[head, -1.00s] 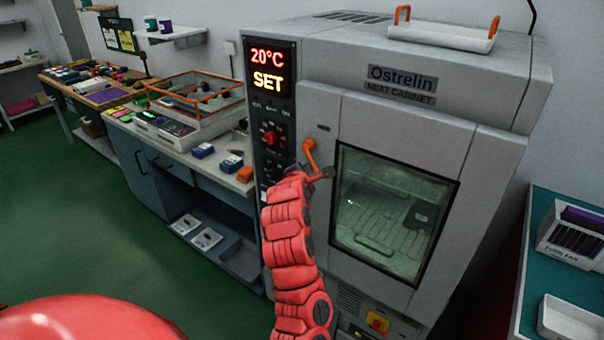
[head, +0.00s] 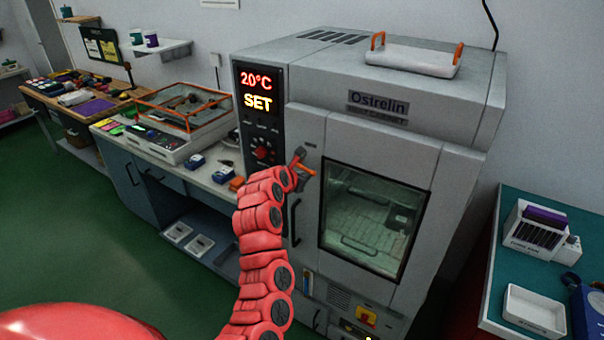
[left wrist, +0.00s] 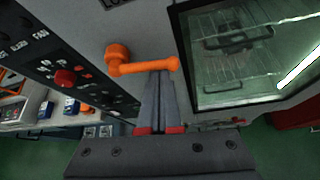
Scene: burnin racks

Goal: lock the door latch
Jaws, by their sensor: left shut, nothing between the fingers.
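The orange door latch handle (head: 305,169) is on the front of the grey heat cabinet (head: 400,135), left of the door window. In the left wrist view the latch (left wrist: 145,68) shows a round pivot at left and an arm reaching right to a rounded end. My left gripper (left wrist: 158,76) is shut and empty, its tips at the latch arm near the rounded end. I cannot tell whether they touch it. In the head view the left gripper (head: 300,158) partly hides the latch. The cabinet door (head: 375,215) looks shut. My right gripper is not in view.
The control panel (head: 260,125) reads 20°C SET, left of the door. A bench (head: 215,170) with instruments stands left of the cabinet. A teal table (head: 490,290) with a rack and white tray is at right. A tray with orange handles (head: 412,61) lies on top of the cabinet.

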